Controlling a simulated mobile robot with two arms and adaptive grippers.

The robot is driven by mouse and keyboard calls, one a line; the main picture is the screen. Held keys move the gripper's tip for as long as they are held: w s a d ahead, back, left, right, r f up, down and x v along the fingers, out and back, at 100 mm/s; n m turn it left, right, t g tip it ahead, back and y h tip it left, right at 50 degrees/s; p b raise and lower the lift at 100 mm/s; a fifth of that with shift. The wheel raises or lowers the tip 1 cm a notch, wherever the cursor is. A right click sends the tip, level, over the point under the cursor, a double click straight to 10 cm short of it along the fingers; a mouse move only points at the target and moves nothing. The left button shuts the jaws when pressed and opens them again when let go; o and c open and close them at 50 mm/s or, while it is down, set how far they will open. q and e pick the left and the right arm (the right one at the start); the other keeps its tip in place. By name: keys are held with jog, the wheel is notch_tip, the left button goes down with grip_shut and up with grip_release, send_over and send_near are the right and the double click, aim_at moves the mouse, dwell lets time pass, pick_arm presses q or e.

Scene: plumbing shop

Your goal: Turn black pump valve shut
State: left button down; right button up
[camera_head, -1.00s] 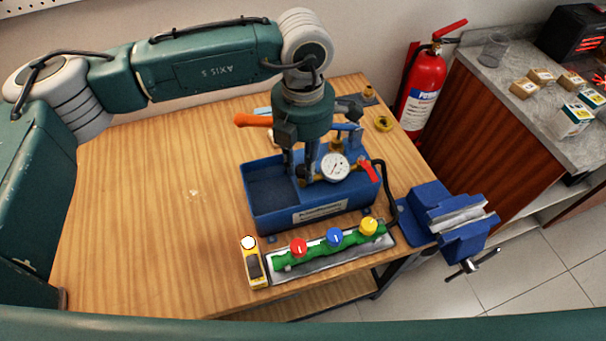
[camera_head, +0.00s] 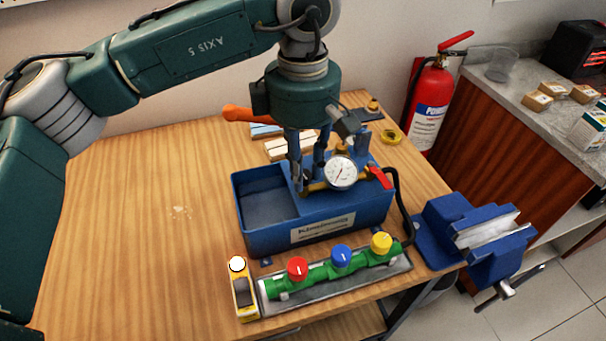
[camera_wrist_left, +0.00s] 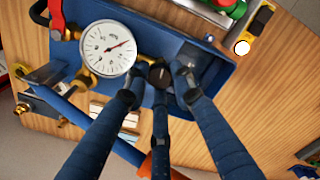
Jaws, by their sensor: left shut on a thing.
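The blue test pump (camera_head: 345,225) stands on the wooden bench, with a white dial gauge (camera_head: 341,172), a red lever (camera_head: 381,177) and an orange-ended pump handle (camera_head: 248,114). My left gripper (camera_head: 308,186) points down over the pump, left of the gauge. In the left wrist view its fingers (camera_wrist_left: 160,82) come together around a small dark knob, which looks like the black pump valve (camera_wrist_left: 159,74). The gripper is shut on it. The fingers largely hide the valve in the head view, and its turn angle cannot be told. My right gripper is not in view.
A green manifold (camera_head: 320,272) with red, blue and yellow knobs lies in front of the pump, beside a yellow meter (camera_head: 243,293). A blue vise (camera_head: 478,236) is at the right edge. A fire extinguisher (camera_head: 430,105) stands behind.

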pick_arm(q)
jog(key=shift+w+r+m+b, duration=0.15)
jog(key=shift+m+b, duration=0.25)
jog(key=shift+m, duration=0.4)
jog(key=c, duration=1.5)
grip_release()
jog(key=shift+o, duration=0.2)
notch_tip(320, 180, up, 8)
